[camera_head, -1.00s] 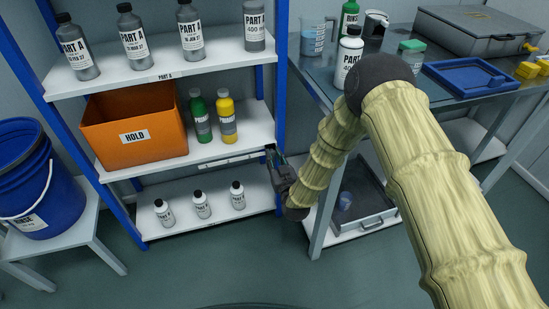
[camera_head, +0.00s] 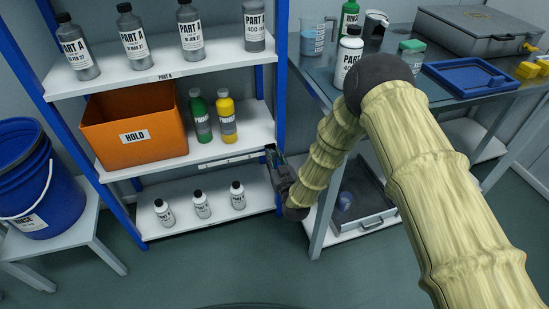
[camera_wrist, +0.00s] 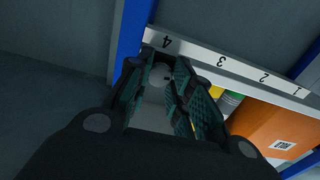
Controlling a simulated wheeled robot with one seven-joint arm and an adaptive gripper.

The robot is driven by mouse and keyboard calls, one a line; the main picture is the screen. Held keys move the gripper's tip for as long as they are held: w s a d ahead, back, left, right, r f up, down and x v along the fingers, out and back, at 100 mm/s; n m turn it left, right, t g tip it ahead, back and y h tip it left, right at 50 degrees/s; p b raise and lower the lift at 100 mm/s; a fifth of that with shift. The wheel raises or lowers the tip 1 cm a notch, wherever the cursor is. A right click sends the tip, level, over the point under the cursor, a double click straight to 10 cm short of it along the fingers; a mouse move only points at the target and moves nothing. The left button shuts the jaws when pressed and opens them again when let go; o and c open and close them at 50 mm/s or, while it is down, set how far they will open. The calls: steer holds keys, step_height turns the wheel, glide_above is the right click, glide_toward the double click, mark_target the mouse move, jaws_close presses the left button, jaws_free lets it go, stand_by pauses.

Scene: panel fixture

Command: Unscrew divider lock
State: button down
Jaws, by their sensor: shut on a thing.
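My gripper (camera_head: 272,158) is at the right end of the middle shelf's front edge, beside the blue post. In the wrist view my gripper (camera_wrist: 160,72) has its teal-padded fingers on both sides of a small pale round piece, which appears to be the divider lock (camera_wrist: 160,77). The fingers are shut on it, near the number 4 on the shelf's edge strip (camera_wrist: 215,62). The lock is hidden in the head view, and its thread cannot be seen.
An orange HOLD bin (camera_head: 135,128), a green bottle (camera_head: 201,118) and a yellow bottle (camera_head: 227,118) stand on the middle shelf. A metal table (camera_head: 335,85) with containers is close on the right.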

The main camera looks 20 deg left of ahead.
steer(key=shift+s+d+f, duration=0.1)
steer(key=shift+f, duration=0.15)
steer(key=c, duration=1.4)
jaws_free()
steer(key=shift+o, duration=0.8)
steer(key=shift+r, duration=0.1)
steer(key=v, duration=1.1)
steer(key=shift+s+d, duration=0.25)
steer(key=shift+s, duration=0.05)
